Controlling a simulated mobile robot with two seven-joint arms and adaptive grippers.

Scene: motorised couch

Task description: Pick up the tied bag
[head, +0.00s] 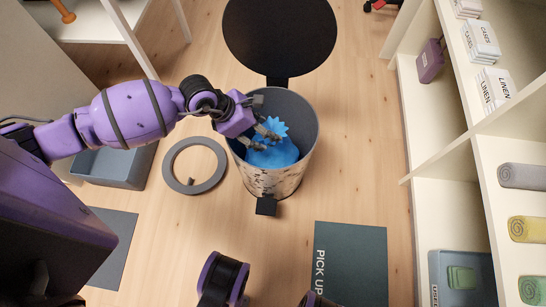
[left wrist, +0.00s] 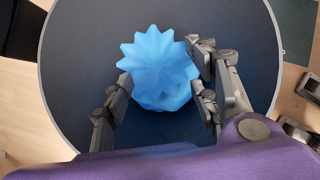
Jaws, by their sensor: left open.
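The tied bag (head: 275,150) is bright blue with a gathered, star-shaped top and sits inside a round pedal bin (head: 301,180). The bin's dark lid (head: 281,35) stands open at the back. My left gripper (head: 266,137) reaches into the bin's mouth from the left. In the left wrist view its open fingers (left wrist: 160,95) stand on both sides of the tied bag (left wrist: 158,65), near its neck. I cannot tell whether they touch it. My right gripper is not clearly seen; only dark and purple parts of mine show at the bottom edge.
A grey ring (head: 168,168) lies on the floor left of the bin, beside a grey-blue tub (head: 112,168). A dark "PICK UP" mat (head: 350,262) lies to the front right. Shelves (head: 430,120) with cartons and rolled towels stand at the right.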

